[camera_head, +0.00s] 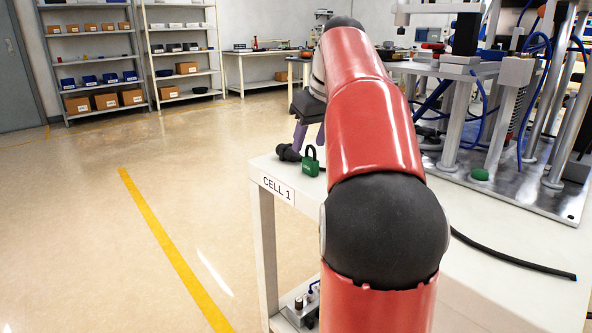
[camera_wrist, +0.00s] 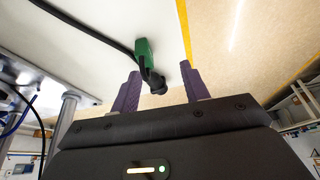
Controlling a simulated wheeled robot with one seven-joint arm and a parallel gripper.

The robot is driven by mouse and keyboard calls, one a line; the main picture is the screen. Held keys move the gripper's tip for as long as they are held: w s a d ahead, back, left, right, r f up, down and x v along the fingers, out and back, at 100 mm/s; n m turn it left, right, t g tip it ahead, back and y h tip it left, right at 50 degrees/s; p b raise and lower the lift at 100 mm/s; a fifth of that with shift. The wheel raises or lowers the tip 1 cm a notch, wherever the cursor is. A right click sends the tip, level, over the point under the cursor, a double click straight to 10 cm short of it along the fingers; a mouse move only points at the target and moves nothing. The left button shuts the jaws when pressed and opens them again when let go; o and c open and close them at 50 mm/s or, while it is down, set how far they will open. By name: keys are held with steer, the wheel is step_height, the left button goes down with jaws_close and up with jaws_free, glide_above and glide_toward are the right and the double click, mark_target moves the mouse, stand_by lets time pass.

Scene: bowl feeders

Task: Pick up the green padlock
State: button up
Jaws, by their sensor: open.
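The green padlock (camera_head: 310,162) with a dark shackle stands on the white table's corner, above the "CELL 1" label. In the wrist view the padlock (camera_wrist: 144,47) shows just beyond the fingertips, its lower part partly covered by a black cable end. My gripper (camera_head: 309,132) is open, its two purple fingers pointing down above the padlock. In the wrist view my gripper (camera_wrist: 160,68) has nothing clasped between its fingers. The black cable end (camera_wrist: 155,84) appears between the fingers in the picture; whether it is at their depth I cannot tell.
A black knobbed cable end (camera_head: 288,153) lies right beside the padlock on its left. A black cable (camera_head: 515,256) runs over the white table (camera_head: 490,285). A metal machine (camera_head: 475,125) with posts and blue hoses stands at the right. Open floor lies left of the table.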

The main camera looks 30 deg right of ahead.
mark_target(311, 158)
steer(key=w+d+f+b, duration=0.1)
steer(key=f, duration=0.1)
steer(key=w+f, duration=0.1)
steer(key=f, duration=0.1)
steer(key=w+d+f+b, duration=0.1)
steer(key=f, duration=0.2)
steer(key=shift+w+d+b, duration=0.3)
steer(key=shift+b, duration=0.05)
jaws_close()
steer(key=shift+r, duration=0.1)
